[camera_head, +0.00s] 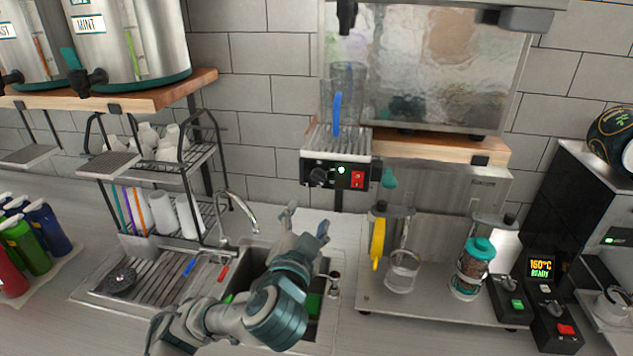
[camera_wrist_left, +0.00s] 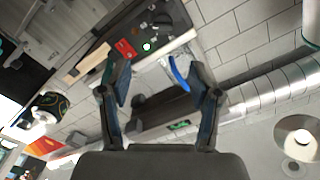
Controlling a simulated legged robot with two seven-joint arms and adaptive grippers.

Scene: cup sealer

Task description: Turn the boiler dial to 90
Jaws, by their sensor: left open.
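The boiler control panel (camera_head: 339,175) is a black box at the front of the steel boiler (camera_head: 430,70). It carries a black round dial (camera_head: 318,178), a lit green lamp and a red switch (camera_head: 357,179). The dial's setting is too small to read. My left gripper (camera_head: 307,222) is open and empty, below the panel and slightly left of the dial, apart from it. In the left wrist view the open fingers (camera_wrist_left: 158,82) point up toward the panel (camera_wrist_left: 146,36), with its red switch and green lamp visible. My right gripper is not in view.
A clear jug with a blue handle (camera_head: 337,113) stands on the grate above the panel. A faucet (camera_head: 232,210) and dish rack (camera_head: 165,165) are left of my gripper. A tray (camera_head: 440,309) with a glass jug (camera_head: 403,268) and teal-lidded jar (camera_head: 472,270) is at right.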

